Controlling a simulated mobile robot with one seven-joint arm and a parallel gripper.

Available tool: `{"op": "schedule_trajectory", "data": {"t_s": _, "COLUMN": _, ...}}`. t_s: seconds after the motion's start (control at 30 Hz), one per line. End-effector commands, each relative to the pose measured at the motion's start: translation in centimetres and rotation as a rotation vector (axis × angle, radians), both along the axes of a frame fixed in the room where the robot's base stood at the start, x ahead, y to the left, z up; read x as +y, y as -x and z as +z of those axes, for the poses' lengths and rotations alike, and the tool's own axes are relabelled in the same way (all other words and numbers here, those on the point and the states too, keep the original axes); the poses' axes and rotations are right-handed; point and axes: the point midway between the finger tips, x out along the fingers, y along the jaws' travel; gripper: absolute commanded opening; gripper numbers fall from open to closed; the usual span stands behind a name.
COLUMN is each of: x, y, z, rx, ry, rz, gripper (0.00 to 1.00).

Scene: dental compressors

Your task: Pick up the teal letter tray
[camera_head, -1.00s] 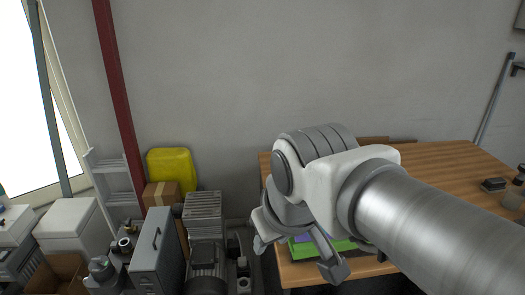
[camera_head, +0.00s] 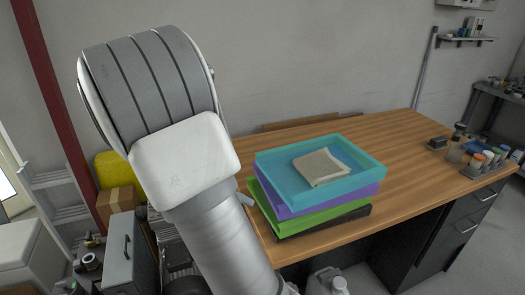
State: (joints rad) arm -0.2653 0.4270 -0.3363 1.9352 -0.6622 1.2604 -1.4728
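The teal letter tray (camera_head: 278,180) is the top one of a stack on the left end of the wooden table. A folded beige cloth (camera_head: 321,167) lies inside it. Under it are a purple tray (camera_head: 330,204), a green tray (camera_head: 318,219) and a black tray (camera_head: 340,224), set at slightly different angles. My arm stands large at the left of the view, left of the stack. My gripper is hidden behind the arm, so its fingers do not show.
The wooden table (camera_head: 400,160) is clear to the right of the stack. Bottles and small jars (camera_head: 486,160) stand at its right end. A shelf (camera_head: 465,38) hangs on the wall. A grey cabinet (camera_head: 122,255) and a yellow container (camera_head: 117,172) are at the left.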

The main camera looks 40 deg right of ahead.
Motion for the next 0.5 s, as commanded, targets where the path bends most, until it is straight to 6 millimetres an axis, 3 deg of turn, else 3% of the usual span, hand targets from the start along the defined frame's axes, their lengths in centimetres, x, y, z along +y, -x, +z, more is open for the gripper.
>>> {"op": "schedule_trajectory", "data": {"t_s": 0.2, "x": -2.5, "y": -3.3, "z": -3.1, "rx": 0.419, "ry": 0.130, "rz": 0.243, "gripper": 0.40}}
{"op": "schedule_trajectory", "data": {"t_s": 0.5, "x": -3.9, "y": -7.4, "z": -5.6, "rx": 0.918, "ry": 0.270, "rz": 0.443, "gripper": 0.40}}
